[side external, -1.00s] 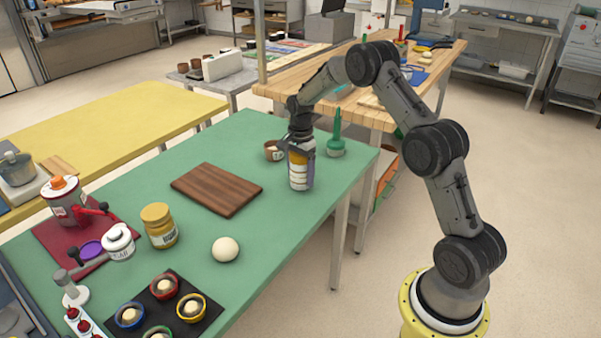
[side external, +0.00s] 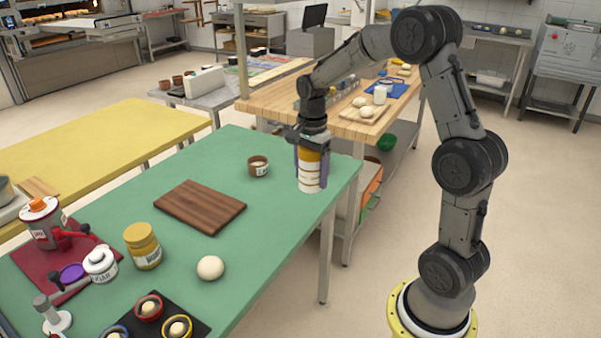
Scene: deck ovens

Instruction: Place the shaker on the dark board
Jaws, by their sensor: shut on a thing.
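The shaker (side external: 309,173) is a white cylinder with brownish bands and a mustard-yellow upper part. My gripper (side external: 311,152) points down and is shut on it, with the fingers along its sides. The shaker is upright near the right end of the green table; whether its base clears the tabletop is hard to tell. The dark board (side external: 200,207), a brown wooden rectangle, lies flat and empty in the middle of the table, left of and nearer than the shaker.
A small brown cup (side external: 258,167) stands between shaker and board. A yellow-lidded jar (side external: 142,246) and a pale dough ball (side external: 210,268) are in front of the board. A black tray (side external: 195,330) with bowls is at the front. Open green tabletop surrounds the board.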

